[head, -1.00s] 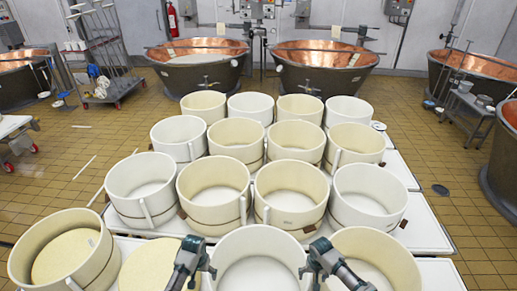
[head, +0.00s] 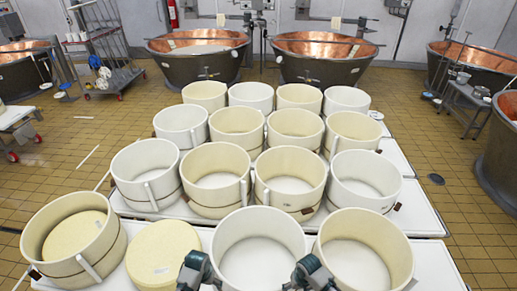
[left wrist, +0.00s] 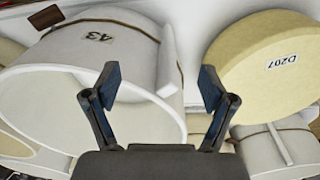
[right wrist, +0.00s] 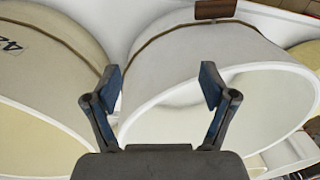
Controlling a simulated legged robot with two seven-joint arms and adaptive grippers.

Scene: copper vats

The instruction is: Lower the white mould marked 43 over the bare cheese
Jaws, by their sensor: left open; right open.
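The white mould marked 43 (head: 225,262) stands upright on the front of the table, an open ring with a pale inside. Its number shows in the left wrist view (left wrist: 125,45). The bare cheese (head: 163,252), a pale yellow wheel, lies just left of it; the left wrist view shows its label D207 (left wrist: 265,50). My left gripper (left wrist: 160,85) is open and empty at the mould's left side, between mould and cheese. My right gripper (right wrist: 163,82) is open at the mould's right side (right wrist: 200,55). In the head view both grippers are cut off by the bottom edge.
A cream mould (head: 395,250) stands close on the right. Another mould (head: 110,258) with a cheese inside stands left of the bare cheese. Rows of moulds, such as a white one (head: 145,172), fill the table behind. Copper vats (head: 325,62) stand farther back.

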